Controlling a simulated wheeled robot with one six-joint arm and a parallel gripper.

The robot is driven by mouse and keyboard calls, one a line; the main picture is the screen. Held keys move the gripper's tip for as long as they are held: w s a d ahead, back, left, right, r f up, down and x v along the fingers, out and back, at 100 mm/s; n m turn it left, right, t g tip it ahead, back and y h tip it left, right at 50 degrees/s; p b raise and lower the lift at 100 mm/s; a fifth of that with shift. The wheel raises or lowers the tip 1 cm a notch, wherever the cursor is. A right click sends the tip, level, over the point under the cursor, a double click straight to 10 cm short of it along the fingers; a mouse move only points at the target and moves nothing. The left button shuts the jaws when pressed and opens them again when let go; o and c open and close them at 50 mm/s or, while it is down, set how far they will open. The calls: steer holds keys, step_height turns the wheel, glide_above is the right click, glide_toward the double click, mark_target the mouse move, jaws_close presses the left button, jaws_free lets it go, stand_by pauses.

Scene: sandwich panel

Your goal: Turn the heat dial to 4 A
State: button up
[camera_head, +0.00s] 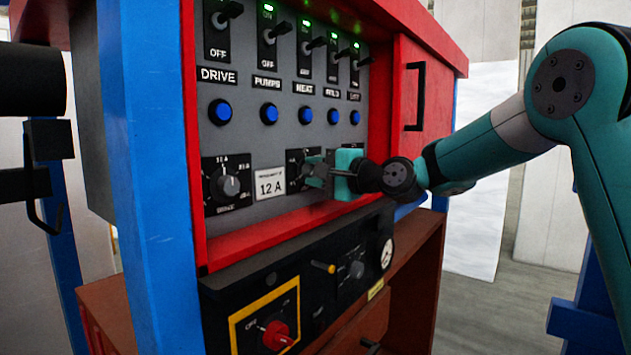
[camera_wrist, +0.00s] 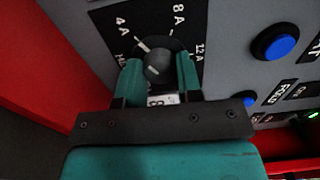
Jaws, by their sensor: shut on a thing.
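The heat dial (camera_head: 294,165) is a black plate with a round knob on the grey panel, partly hidden behind my gripper in the head view. In the wrist view the dark grey knob (camera_wrist: 157,66) sits between my gripper's teal fingers (camera_wrist: 160,80), which are shut on it. The marks 4 A, 8 A and 12 A show around the knob, with 4 A at the upper left. A short white line shows on the knob, but its exact heading is hard to tell. My gripper (camera_head: 318,170) reaches the dial from the right in the head view.
A similar dial (camera_head: 228,184) and a white 12 A card (camera_head: 269,184) are left of the heat dial. Blue buttons (camera_head: 269,113) and switches with green lights sit above. A red cabinet door (camera_head: 422,95) with a black handle is to the right.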

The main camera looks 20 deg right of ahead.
stand_by(0.3)
steer(key=o, duration=0.9)
steer(key=shift+o, duration=0.2)
steer(key=shift+s, duration=0.1)
steer(key=b+v, duration=0.7)
steer(key=v, duration=1)
steer(key=shift+s, duration=0.2)
